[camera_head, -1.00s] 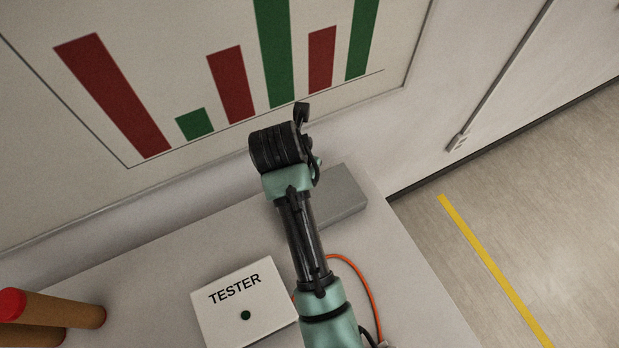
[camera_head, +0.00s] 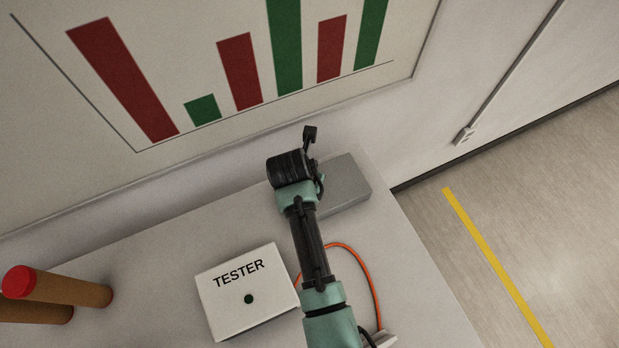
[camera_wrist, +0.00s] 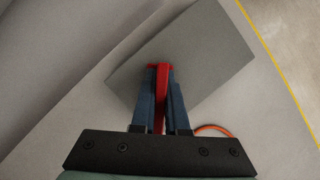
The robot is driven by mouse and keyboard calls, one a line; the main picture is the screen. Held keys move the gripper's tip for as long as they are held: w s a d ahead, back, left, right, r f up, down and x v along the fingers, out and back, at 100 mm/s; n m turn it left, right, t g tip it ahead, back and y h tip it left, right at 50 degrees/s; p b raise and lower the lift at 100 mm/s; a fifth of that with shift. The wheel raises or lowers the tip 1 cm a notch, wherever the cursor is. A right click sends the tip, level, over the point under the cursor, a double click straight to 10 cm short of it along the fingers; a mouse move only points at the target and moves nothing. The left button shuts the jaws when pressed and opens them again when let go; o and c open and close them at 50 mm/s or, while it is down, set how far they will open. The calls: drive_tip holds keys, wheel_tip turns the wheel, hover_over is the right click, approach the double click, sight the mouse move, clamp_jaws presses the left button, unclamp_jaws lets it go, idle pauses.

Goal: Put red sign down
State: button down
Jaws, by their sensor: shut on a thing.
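In the wrist view, my gripper (camera_wrist: 160,72) has its two blue fingers closed on a thin red piece, the red sign (camera_wrist: 160,98). The sign is seen nearly edge-on between the fingers, with a small part jutting left at the tips. Behind the fingertips is a flat grey block (camera_wrist: 205,50); I cannot tell whether the sign touches it. In the head view, my arm reaches over the table to the grey block (camera_head: 348,185). My fingers and the sign are hidden there.
A white box marked TESTER (camera_head: 225,300) stands left of my arm on the table (camera_head: 130,270). An orange cable (camera_head: 372,285) curves beside the arm. Brown cylinders, one with a red end (camera_head: 75,290), lie at the left. A wall with a bar chart (camera_head: 160,70) stands behind the table.

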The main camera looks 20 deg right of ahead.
drive_tip(key=c, duration=0.9)
unclamp_jaws()
